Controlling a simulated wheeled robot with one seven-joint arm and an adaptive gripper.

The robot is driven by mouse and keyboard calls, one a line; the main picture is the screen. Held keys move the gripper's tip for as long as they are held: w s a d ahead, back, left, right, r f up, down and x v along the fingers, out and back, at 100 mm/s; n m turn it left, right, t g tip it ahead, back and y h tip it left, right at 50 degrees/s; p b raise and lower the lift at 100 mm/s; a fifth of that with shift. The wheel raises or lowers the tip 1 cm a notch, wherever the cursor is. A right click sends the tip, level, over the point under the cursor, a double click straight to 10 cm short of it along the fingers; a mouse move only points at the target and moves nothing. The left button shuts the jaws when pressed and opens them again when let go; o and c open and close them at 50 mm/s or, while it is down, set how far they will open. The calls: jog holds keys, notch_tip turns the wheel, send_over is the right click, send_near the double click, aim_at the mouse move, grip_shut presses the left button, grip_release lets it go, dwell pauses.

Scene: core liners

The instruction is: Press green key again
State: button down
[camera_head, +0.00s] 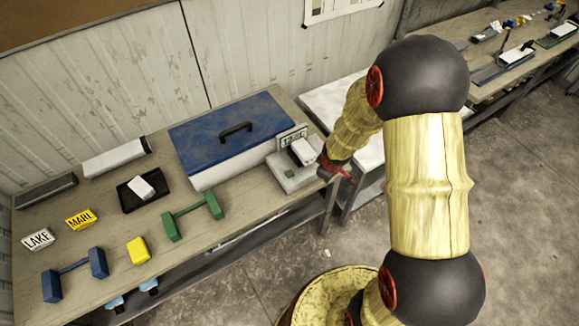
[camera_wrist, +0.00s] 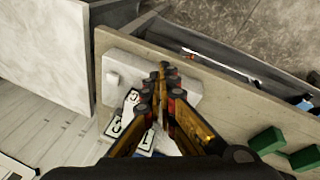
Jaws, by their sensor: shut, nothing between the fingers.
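A pale grey device (camera_head: 291,181) with an upright display plate (camera_head: 292,136) and a white block stands at the right end of the bench. Its pale base (camera_wrist: 135,68) also shows in the wrist view. My gripper (camera_head: 340,170) is at the right side of this device. In the wrist view, my gripper (camera_wrist: 163,70) is shut and empty, with its fingertips over the base near its edge. I cannot tell whether they touch it. No green key is visible; the fingers hide part of the base.
A blue-lidded box (camera_head: 228,130) stands left of the device. A green stand (camera_head: 192,216), a yellow block (camera_head: 138,250), a blue stand (camera_head: 75,272) and a black tray (camera_head: 130,201) are farther left. The bench edge is close to my gripper.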

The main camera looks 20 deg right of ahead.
jog(key=w+a+f+n+t+y, duration=0.2)
jog(key=w+a+f+n, duration=0.1)
jog(key=w+a, duration=0.15)
notch_tip(320, 180, up, 5)
jog(key=n+t+y, duration=0.3)
jog(key=n, duration=0.1)
send_over(288, 174)
jog(key=shift+r, duration=0.1)
notch_tip(288, 174, down, 9)
jog(key=b, duration=0.7)
dwell(0.7)
jog(key=shift+f+b, duration=0.35)
